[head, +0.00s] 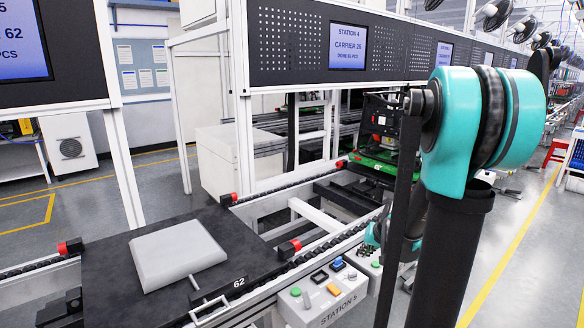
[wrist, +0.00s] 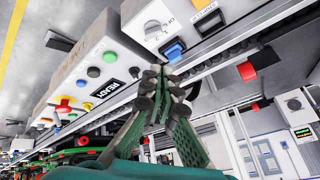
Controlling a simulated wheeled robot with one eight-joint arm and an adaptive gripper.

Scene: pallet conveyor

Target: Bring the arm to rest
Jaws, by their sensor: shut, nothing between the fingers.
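My gripper (wrist: 158,78) shows in the wrist view with its dark green fingers drawn together and nothing between them. It appears close to the button boxes beside the conveyor, but I cannot tell the exact gap. In the head view my teal and black arm stands at the right, and its links hide much of what lies behind. A small teal part shows behind the arm there, too covered to tell whether it is my gripper.
A black carrier (head: 98,258) marked 62 bears a grey block (head: 176,252) on the conveyor. The Station 5 button box (head: 322,296) stands at the conveyor's front edge. Another button box (wrist: 93,72) shows in the wrist view. Open floor (head: 530,225) lies at the right.

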